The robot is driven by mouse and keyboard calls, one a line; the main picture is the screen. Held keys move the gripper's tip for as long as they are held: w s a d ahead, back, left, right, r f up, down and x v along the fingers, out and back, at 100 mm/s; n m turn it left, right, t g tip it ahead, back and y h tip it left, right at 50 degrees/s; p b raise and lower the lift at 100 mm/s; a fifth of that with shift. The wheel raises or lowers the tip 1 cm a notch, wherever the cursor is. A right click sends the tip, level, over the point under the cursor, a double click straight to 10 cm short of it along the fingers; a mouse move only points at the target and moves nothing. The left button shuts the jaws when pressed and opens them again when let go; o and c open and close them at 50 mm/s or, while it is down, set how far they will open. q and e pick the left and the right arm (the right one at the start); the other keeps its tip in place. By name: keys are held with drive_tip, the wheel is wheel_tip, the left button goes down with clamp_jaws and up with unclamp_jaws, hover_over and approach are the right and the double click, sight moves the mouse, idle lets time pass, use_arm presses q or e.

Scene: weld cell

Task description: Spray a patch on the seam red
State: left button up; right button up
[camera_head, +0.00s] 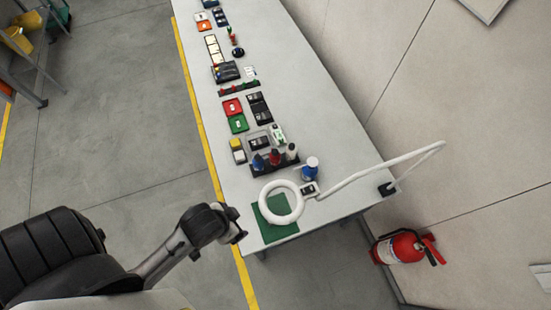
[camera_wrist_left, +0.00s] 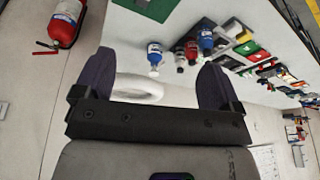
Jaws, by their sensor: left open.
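A dark rack (camera_head: 262,170) near the table's near end holds a row of bottles: a blue one (camera_head: 259,162), a red one (camera_head: 275,157) and a white one with a dark top (camera_head: 292,151). A separate blue and white bottle (camera_head: 311,169) stands to the right of the rack. My left gripper (camera_head: 238,233) is left of the table's near end, apart from the bottles. In the left wrist view its jaws (camera_wrist_left: 155,88) are open and empty, with the red bottle (camera_wrist_left: 191,50) beyond them. I cannot make out a seam. My right gripper is not in view.
A white ring lamp (camera_head: 264,203) on a jointed arm hangs over a green mat (camera_head: 272,232). Trays and small parts line the table (camera_head: 300,70) farther back. A red fire extinguisher (camera_head: 404,248) is by the wall.

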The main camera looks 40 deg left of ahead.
use_arm(q)
drive_tip(key=shift+d, duration=0.2)
drive_tip(key=c, duration=1.5)
drive_tip(key=shift+a, duration=0.2)
clamp_jaws()
drive_tip(key=shift+d, duration=0.15)
